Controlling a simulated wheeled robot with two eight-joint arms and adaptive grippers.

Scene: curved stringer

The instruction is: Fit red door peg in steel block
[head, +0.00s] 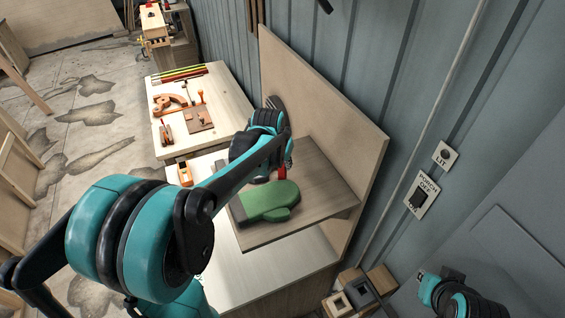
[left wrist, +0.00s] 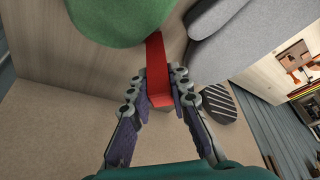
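The red peg (left wrist: 157,65) shows between the two fingers of my left gripper (left wrist: 160,85) in the left wrist view. The fingertips close in on both its sides and appear to touch it. In the head view a bit of the red peg (head: 283,173) shows beside my left gripper (head: 286,158), over the wooden shelf (head: 318,178); my arm hides the rest. A dark grey block with a square opening (head: 359,291), likely the steel block, sits low in the head view among wooden blocks. Part of my right arm shows at the lower right; its fingers are not visible.
A green mitt (head: 268,202) lies on the shelf close to my left gripper. Grey rounded shapes (left wrist: 240,50) and a dark striped piece (left wrist: 220,105) lie near the fingers. A back panel (head: 330,110) rises behind the shelf. Tools lie on a bench (head: 225,93) beyond.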

